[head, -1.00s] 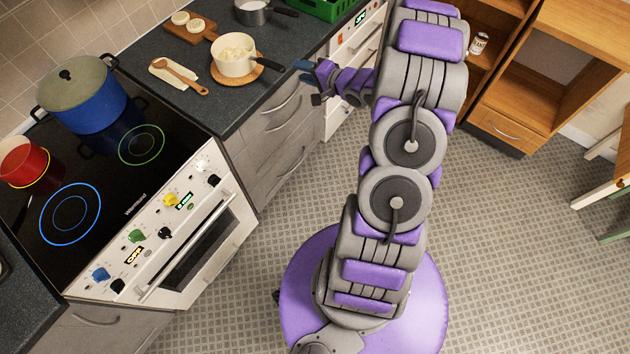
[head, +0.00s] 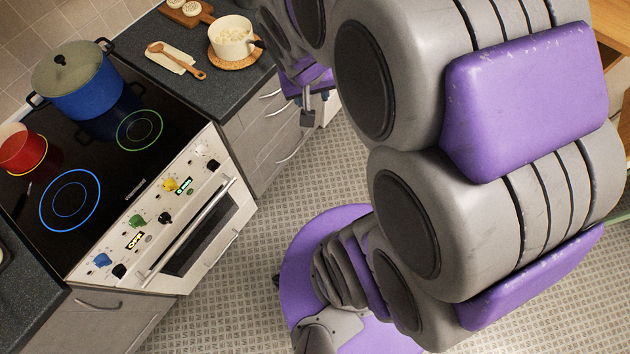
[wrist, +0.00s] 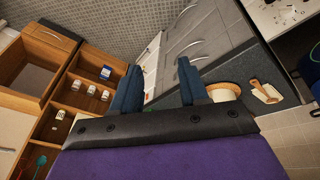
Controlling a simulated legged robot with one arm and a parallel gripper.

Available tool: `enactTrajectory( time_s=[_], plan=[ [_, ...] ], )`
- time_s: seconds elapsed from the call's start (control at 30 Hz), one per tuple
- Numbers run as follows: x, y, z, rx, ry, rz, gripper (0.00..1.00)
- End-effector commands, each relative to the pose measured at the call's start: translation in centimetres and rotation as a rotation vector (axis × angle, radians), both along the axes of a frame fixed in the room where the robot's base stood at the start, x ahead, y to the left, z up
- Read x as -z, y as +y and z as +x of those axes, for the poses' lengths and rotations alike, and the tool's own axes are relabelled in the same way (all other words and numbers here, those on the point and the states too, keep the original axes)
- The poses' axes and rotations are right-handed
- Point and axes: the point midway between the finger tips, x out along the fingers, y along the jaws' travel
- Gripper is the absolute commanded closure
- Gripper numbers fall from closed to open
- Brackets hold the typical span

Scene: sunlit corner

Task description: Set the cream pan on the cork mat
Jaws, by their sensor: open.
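The cream pan (head: 230,40), with pale contents, sits upright on the round cork mat (head: 236,65) on the dark counter. The mat's edge shows at the pan's front and right, and part of the pan's dark handle shows at its right. In the wrist view, the pan (wrist: 221,96) is partly hidden behind my right-hand finger. My gripper (wrist: 158,85) is open, with two dark blue fingers apart and nothing between them. It is apart from the pan.
The hob (head: 105,150) holds a lidded blue pot (head: 78,82) and a red pot (head: 20,148). Open shelves (wrist: 95,85) with small jars stand opposite.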

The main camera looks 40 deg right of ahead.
Motion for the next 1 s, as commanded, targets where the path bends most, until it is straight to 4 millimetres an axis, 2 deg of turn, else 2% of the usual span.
enactTrajectory(
  time_s=[0.03,0.2,0.3,0.4,0.53,0.77,1.0],
  plan=[
    [-0.6,1.9,-2.3,-0.045,0.051,0.016,0.56],
    [-1.5,7.3,-10.6,-0.205,0.248,0.109,0.56],
    [-2.0,9.6,-14.4,-0.288,0.331,0.162,0.56],
    [-2.3,11.0,-16.8,-0.347,0.385,0.199,0.56],
    [-2.4,11.7,-18.0,-0.379,0.409,0.22,0.56],
    [-2.4,11.7,-18.1,-0.381,0.412,0.222,0.56],
    [-0.7,11.7,-18.1,-0.379,0.412,0.221,0.56]
  ],
)
